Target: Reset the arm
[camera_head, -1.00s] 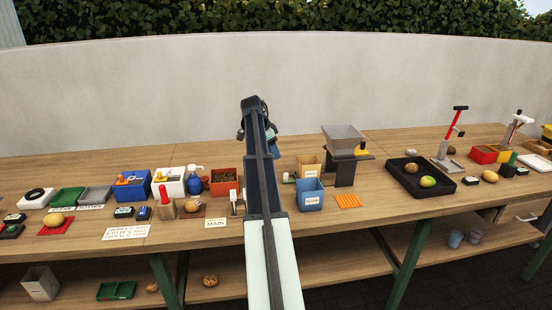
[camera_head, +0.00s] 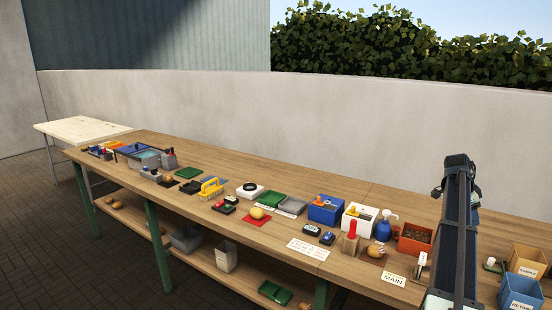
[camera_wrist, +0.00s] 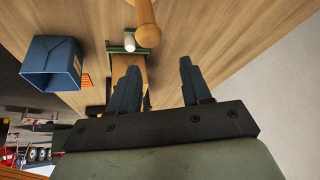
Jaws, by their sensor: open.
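My arm (camera_head: 458,235) stands at the right of the head view, extending away over the workbench (camera_head: 165,150); its far end is dark, and the fingers cannot be made out there. In the wrist view my gripper (camera_wrist: 158,70) has its two dark blue fingers spread apart, with nothing visibly held. The bench top lies beyond the fingers. A wooden handle-like piece (camera_wrist: 146,22) and a small white cylinder (camera_wrist: 130,42) show past the left finger. A blue bin (camera_wrist: 48,68) is to their left.
Several trays line the bench leftward. A wall runs behind.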

